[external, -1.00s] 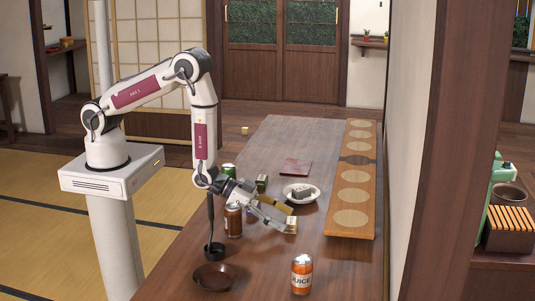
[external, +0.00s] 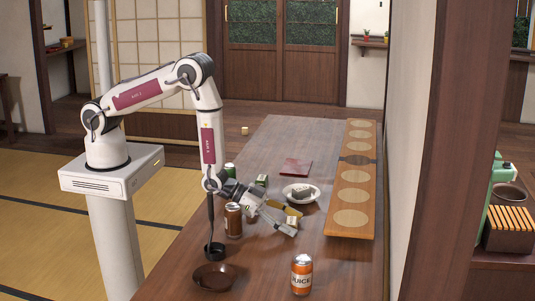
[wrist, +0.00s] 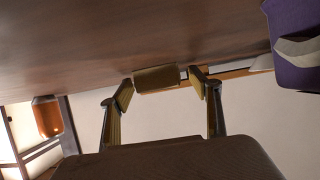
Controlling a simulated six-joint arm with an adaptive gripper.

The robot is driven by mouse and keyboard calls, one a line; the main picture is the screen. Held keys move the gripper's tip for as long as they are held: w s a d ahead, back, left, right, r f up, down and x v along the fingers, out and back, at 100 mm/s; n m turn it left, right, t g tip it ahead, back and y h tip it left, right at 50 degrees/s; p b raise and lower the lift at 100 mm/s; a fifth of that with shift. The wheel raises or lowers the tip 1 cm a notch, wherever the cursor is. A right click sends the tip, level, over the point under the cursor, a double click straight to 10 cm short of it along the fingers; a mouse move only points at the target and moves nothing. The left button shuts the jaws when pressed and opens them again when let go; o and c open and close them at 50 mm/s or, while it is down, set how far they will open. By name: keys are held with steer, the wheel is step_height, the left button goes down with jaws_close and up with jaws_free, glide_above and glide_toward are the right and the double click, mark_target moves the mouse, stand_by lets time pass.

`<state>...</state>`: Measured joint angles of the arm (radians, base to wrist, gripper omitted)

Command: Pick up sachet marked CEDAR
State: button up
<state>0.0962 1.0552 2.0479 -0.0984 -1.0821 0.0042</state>
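A small tan block-shaped packet (wrist: 157,77) lies between my fingertips in the wrist view. No marking on it is readable, so I cannot tell whether it is the CEDAR sachet. In the external view it is mostly hidden by my fingers. My gripper (external: 292,222) is low over the table, right of the brown can. It also shows in the wrist view (wrist: 162,81), its yellow-padded fingers apart on either side of the packet, with a narrow gap at the right finger.
A brown can (external: 233,221) stands left of my gripper, with a green box (external: 262,180) behind. A white plate (external: 314,199) holds a grey piece. An orange juice can (external: 301,275) and dark bowl (external: 214,277) are nearer. A long board (external: 349,233) lies right.

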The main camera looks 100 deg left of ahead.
mark_target(290, 216)
steer(key=c, duration=0.6)
steer(key=shift+c, duration=0.2)
steer(key=shift+r, duration=0.2)
steer(key=shift+r, duration=4.85)
